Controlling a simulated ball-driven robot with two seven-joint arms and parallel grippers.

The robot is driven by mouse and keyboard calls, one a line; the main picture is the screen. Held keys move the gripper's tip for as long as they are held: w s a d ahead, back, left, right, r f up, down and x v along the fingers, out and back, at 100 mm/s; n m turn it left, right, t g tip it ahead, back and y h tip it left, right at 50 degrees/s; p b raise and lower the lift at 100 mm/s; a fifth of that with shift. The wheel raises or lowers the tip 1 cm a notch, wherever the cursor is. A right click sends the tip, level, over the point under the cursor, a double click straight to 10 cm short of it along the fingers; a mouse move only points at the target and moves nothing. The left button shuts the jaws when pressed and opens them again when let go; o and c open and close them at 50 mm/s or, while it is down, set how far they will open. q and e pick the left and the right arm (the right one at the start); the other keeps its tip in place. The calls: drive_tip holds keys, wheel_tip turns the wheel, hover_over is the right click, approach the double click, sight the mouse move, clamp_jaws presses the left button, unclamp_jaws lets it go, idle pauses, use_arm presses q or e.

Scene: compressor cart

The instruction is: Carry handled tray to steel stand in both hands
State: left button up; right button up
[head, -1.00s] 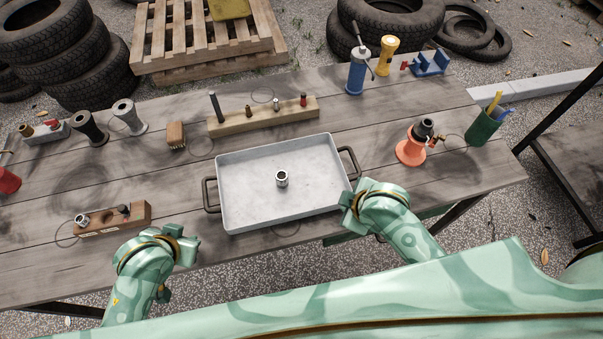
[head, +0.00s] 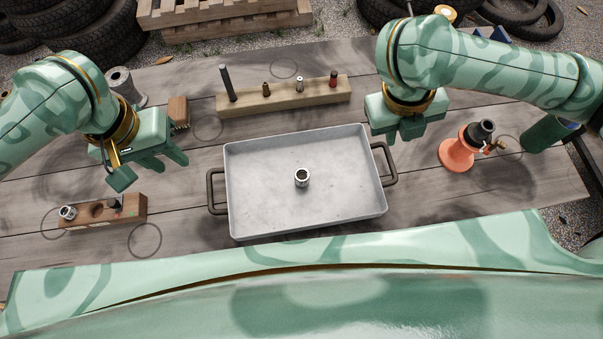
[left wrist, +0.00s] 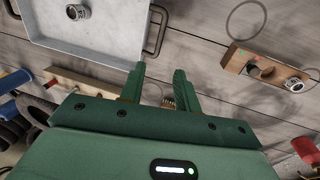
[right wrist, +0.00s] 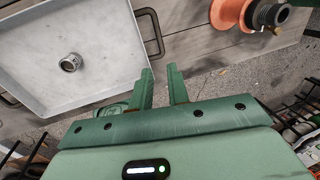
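The handled tray (head: 260,205) is a pale grey, shallow rectangular tray lying flat on the wooden bench, with a dark handle at its left end (head: 212,192) and another at its right end (head: 388,163). A small metal socket (head: 302,178) stands in it. My left gripper (head: 150,168) is open and empty, left of the tray and apart from the left handle. My right gripper (head: 405,130) is above the tray's right end, close to the right handle but apart from it; the right wrist view shows its fingers (right wrist: 160,75) parted and empty. I cannot clearly make out the steel stand.
A wooden block with sockets (head: 105,211) lies left of the tray. A long peg rail (head: 290,95) and a brush (head: 179,112) are behind it. An orange funnel-like piece (head: 458,153) and a green cup (head: 545,133) stand to the right.

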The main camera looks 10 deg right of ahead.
sight(208, 187)
use_arm(q)
drive_tip(key=shift+f, duration=0.15)
